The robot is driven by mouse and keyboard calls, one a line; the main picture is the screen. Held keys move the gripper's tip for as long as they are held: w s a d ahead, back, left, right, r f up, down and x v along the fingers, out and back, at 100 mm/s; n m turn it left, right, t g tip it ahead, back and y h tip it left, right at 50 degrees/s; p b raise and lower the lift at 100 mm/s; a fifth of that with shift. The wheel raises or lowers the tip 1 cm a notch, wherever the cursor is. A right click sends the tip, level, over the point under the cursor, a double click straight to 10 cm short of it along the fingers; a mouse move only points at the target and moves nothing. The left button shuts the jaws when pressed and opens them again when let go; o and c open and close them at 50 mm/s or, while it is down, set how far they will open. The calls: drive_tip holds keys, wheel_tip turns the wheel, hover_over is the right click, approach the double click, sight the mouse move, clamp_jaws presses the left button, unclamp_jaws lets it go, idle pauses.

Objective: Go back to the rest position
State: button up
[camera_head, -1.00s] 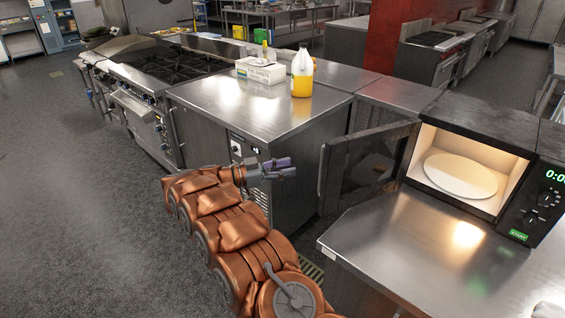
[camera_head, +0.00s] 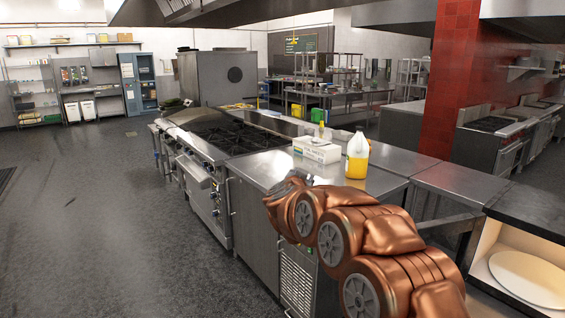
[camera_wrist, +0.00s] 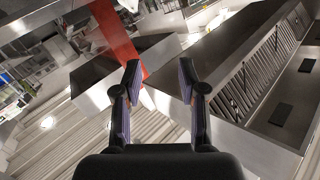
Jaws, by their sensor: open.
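My gripper (camera_wrist: 160,100) shows in the wrist view with its two fingers well apart and nothing between them. The wrist view is tilted and looks up at the ceiling and a metal hood (camera_wrist: 245,70). In the head view my copper-coloured arm rises from the lower right, and its far end is folded in front of the steel counter (camera_head: 262,172).
A jug of yellow liquid (camera_head: 357,160) and a white box (camera_head: 317,150) stand on the counter. A stove (camera_head: 225,138) adjoins it on the left. The lit microwave with a white plate (camera_head: 530,278) is at the lower right. Open floor (camera_head: 90,220) lies to the left.

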drive_tip(key=s+a+f+n+g+y, duration=0.2)
drive_tip(key=s+a+n+g+y, duration=0.15)
drive_tip(key=s, duration=0.65)
drive_tip(key=s+a+f+n+g+y, duration=0.1)
drive_tip(key=s+a+n+g+y, duration=0.25)
drive_tip(key=s, duration=0.65)
drive_tip(key=s+d+f+g+h, duration=0.1)
drive_tip(key=s+d+f+g, duration=0.2)
drive_tip(key=s, duration=1.1)
drive_tip(key=s+d+f+g+h, duration=0.1)
drive_tip(key=s+d+f+g, duration=0.3)
drive_tip(key=s+d, duration=0.6)
drive_tip(key=s+d+f+g+h, duration=0.1)
drive_tip(key=s+d+f+g, duration=0.2)
drive_tip(key=s, duration=1.5)
drive_tip(key=d+f, duration=0.2)
drive_tip(key=d, duration=0.1)
drive_tip(key=shift+s+d+f+g, duration=0.15)
drive_tip(key=shift+s+f+g, duration=0.2)
drive_tip(key=shift+f+g, duration=0.05)
